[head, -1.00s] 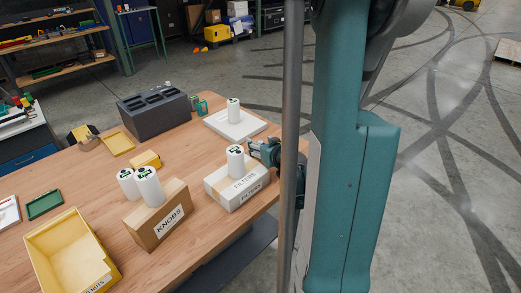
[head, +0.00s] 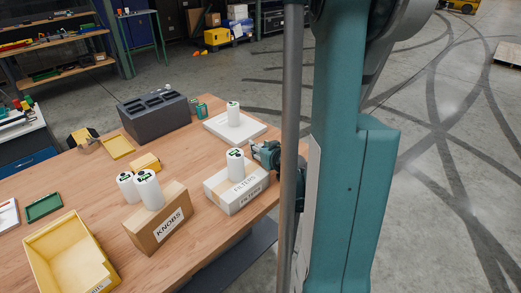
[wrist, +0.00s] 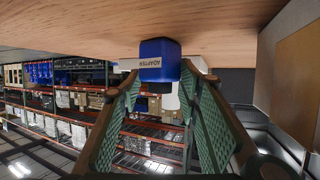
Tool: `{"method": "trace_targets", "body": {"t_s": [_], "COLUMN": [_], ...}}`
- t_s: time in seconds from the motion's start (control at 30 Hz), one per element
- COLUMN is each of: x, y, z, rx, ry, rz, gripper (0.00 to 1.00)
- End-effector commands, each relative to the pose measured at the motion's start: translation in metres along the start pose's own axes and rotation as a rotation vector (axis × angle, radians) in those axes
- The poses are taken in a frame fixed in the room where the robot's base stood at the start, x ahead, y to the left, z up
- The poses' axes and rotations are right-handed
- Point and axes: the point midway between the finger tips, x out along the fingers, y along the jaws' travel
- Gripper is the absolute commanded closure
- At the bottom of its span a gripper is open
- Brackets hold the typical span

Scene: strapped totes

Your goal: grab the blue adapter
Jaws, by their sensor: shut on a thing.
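The blue adapter (wrist: 160,58) shows in the wrist view as a blue block with a white "ADAPTER" label upside down. It sits between the fingertips of my gripper (wrist: 160,75), close to the wooden table surface. My gripper is shut on it. In the head view my gripper (head: 266,154) is at the right edge of the table, just beyond the white "FILTERS" box; I cannot make out the adapter there.
A white bottle (head: 235,166) stands on the FILTERS box (head: 238,190), close to my gripper. A white flat box (head: 250,133) with another bottle lies behind. The brown KNOBS box (head: 158,221), yellow bin (head: 45,236) and dark grey organizer (head: 152,120) are left.

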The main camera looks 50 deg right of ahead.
Motion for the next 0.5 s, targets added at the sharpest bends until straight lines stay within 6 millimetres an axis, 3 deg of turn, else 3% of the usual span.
{"method": "trace_targets", "body": {"t_s": [0.27, 0.5], "x": [-0.004, -0.013], "y": [0.0, 0.0], "z": [-0.009, -0.029], "rx": [0.0, 0.0], "ry": [0.0, 0.0], "rz": [0.0, 0.0], "gripper": [0.79, 0.79]}}
